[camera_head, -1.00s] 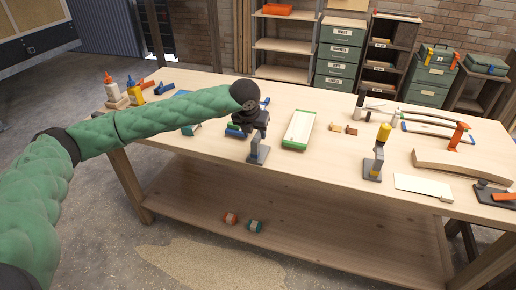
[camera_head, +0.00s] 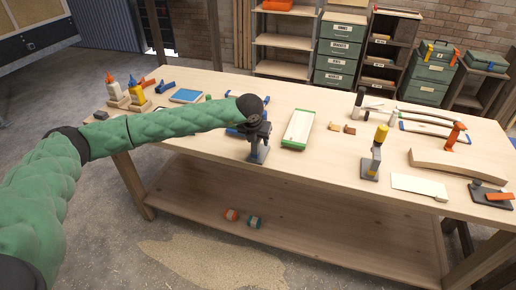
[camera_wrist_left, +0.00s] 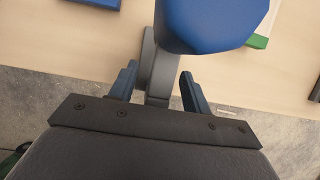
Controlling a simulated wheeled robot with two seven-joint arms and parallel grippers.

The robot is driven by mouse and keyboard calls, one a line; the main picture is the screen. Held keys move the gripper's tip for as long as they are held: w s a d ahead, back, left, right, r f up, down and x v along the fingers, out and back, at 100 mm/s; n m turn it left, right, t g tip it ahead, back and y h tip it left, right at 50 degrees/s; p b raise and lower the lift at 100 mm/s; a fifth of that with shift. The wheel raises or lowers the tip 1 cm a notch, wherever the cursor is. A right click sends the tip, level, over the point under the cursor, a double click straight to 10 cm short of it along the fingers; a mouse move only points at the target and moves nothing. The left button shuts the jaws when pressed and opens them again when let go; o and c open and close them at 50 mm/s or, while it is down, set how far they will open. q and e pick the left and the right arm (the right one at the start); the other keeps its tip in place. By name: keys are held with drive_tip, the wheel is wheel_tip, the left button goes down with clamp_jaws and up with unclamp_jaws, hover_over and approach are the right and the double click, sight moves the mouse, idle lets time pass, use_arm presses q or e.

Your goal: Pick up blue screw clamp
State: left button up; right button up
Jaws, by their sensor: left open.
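The blue screw clamp stands upright at the front edge of the workbench, with its grey lower part (camera_head: 259,154) showing below my left gripper (camera_head: 257,133). Its upper part is hidden behind the gripper and wrist in the head view. In the left wrist view the clamp's large blue handle (camera_wrist_left: 207,22) is close, above its grey bar (camera_wrist_left: 159,72). The two fingers of my left gripper (camera_wrist_left: 160,88) are open, one on each side of the grey bar, with gaps visible. My right gripper is not in view.
A green-ended board (camera_head: 298,129) lies just right of the clamp. A similar yellow-handled clamp (camera_head: 376,152) stands farther right. Glue bottles (camera_head: 135,90) and a blue flat item (camera_head: 186,96) are at the left. The workbench (camera_head: 330,165) is bare between the two clamps.

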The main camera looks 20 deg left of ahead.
use_arm(q)
drive_tip(key=shift+c, duration=0.5)
clamp_jaws()
drive_tip(key=shift+r, duration=0.15)
idle(0.7)
